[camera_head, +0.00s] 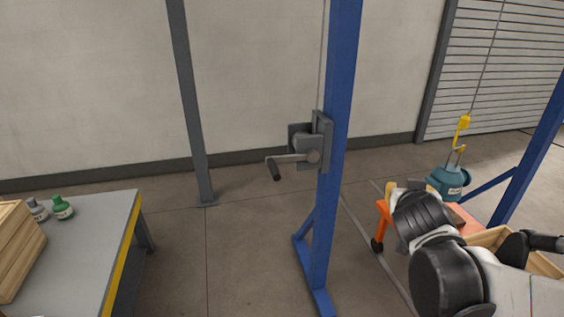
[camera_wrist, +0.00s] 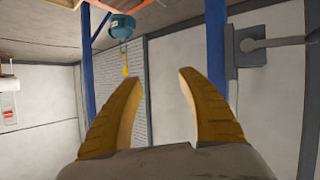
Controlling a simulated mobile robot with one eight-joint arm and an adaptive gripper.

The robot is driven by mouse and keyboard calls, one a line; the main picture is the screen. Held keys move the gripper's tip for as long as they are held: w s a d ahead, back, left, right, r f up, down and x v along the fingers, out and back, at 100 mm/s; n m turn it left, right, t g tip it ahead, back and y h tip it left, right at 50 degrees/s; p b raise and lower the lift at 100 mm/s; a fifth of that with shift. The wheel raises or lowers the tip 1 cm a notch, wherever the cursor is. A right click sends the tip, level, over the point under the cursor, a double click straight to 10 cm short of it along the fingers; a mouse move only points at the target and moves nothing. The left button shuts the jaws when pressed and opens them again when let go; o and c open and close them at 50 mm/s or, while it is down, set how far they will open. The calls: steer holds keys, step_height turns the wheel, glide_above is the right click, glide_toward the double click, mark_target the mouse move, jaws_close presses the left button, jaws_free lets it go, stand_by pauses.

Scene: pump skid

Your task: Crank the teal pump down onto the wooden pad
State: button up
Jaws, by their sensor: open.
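The teal pump (camera_head: 450,182) hangs from a yellow hook (camera_head: 463,125) at the right of the head view, above an orange cart. It shows upside down at the top of the wrist view (camera_wrist: 122,27). A brown surface, perhaps the wooden pad (camera_head: 459,219), shows below it, partly hidden by my arm; I cannot tell the gap. The grey winch (camera_head: 304,147) is on the blue post, with its crank (camera_head: 290,158) pointing left and a dark grip (camera_head: 275,170) at the end. My gripper (camera_wrist: 160,78) is open and empty, apart from the crank.
The blue post (camera_head: 334,130) stands in the middle, with a braced foot. A grey table (camera_head: 95,225) with a wooden crate (camera_head: 15,250) and bottles (camera_head: 62,208) is at left. An open wooden box (camera_head: 490,238) is near my arm. Floor left of the post is clear.

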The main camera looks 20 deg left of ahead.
steer(key=w+a+n+t+y+p, duration=0.1)
steer(key=w+a+t+y, duration=0.1)
steer(key=w+a, duration=0.55)
steer(key=n+y+p, duration=0.3)
steer(key=n+y, duration=0.3)
steer(key=y, duration=0.3)
glide_toward(274, 170)
steer(key=shift+w+a+f+t, duration=0.25)
steer(key=shift+w+f, duration=0.1)
steer(key=shift+f, duration=0.15)
steer(key=shift+w+a+f+t, duration=0.15)
steer(key=shift+w+a+f, duration=0.15)
steer(key=shift+f, duration=0.2)
steer(key=b+x, duration=0.1)
steer(key=x, duration=0.4)
steer(key=b+x, duration=0.1)
steer(key=x, duration=0.4)
steer(key=shift+w, duration=0.45)
steer(key=shift+n, duration=0.3)
jaws_close()
